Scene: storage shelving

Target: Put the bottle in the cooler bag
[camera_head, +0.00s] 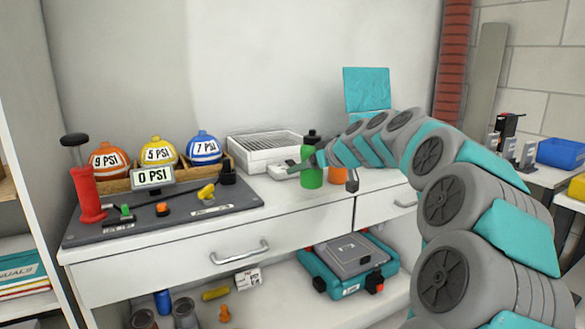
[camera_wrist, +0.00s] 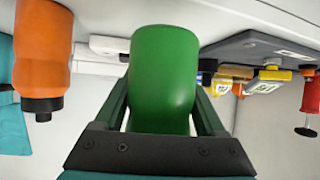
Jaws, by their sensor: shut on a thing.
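A green bottle (camera_head: 312,178) with a black cap stands upright at the counter's middle. My gripper (camera_head: 309,164) reaches it from the right and is shut around its body. In the wrist view the green bottle (camera_wrist: 165,80) fills the space between my two fingers (camera_wrist: 165,100). I cannot tell whether its base touches the counter. An orange bottle (camera_head: 337,175) is just right of it, partly hidden by my arm; it also shows in the wrist view (camera_wrist: 42,50). A teal raised panel (camera_head: 367,88), seemingly the cooler bag's lid, stands behind my arm, which hides what is below it.
A white tray (camera_head: 262,143) with a grille lies behind the bottle, with a small grey device (camera_head: 280,171) by it. Left are a dark board (camera_head: 150,222), coloured gauge balls (camera_head: 159,151) and a red pump (camera_head: 88,195). A teal case (camera_head: 350,290) sits on the shelf below.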

